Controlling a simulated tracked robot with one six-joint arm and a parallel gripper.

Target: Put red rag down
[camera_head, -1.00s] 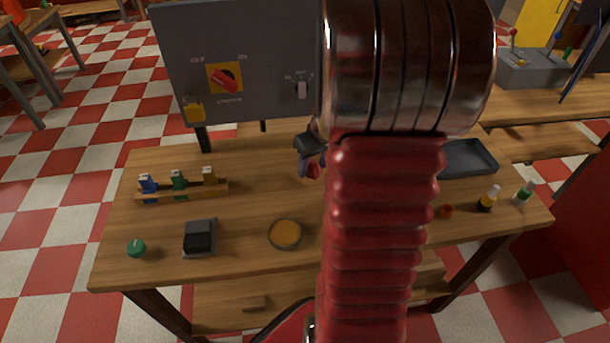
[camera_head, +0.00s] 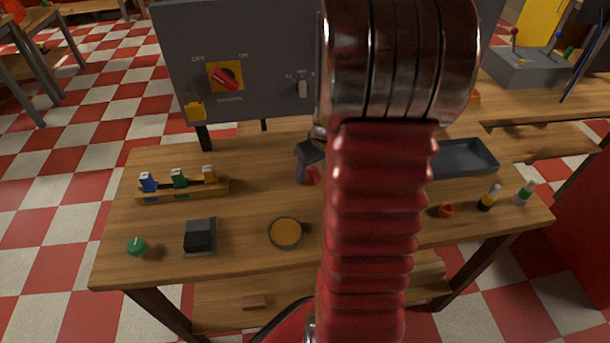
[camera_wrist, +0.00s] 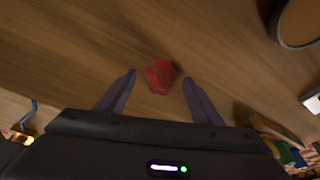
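The red rag (camera_wrist: 160,76) is a small crumpled red piece in the wrist view. It shows between and just past my gripper's fingertips (camera_wrist: 160,78), with a gap on each side. My gripper is open, its two dark fingers spread apart. The rag appears to lie on the wooden table (camera_head: 250,255), though its contact with the wood is hard to judge. In the head view my gripper (camera_head: 306,178) is low over the middle of the table, and a bit of the red rag (camera_head: 312,175) shows beside the fingers. My arm hides part of this area.
A round dish (camera_head: 285,233) lies in front of my gripper. A wooden rack (camera_head: 218,190) with coloured pieces, a dark block (camera_head: 200,236) and a green knob (camera_head: 137,246) stand left. A grey tray (camera_head: 465,158) and bottles (camera_head: 489,198) are right. A grey panel (camera_head: 260,95) rises behind.

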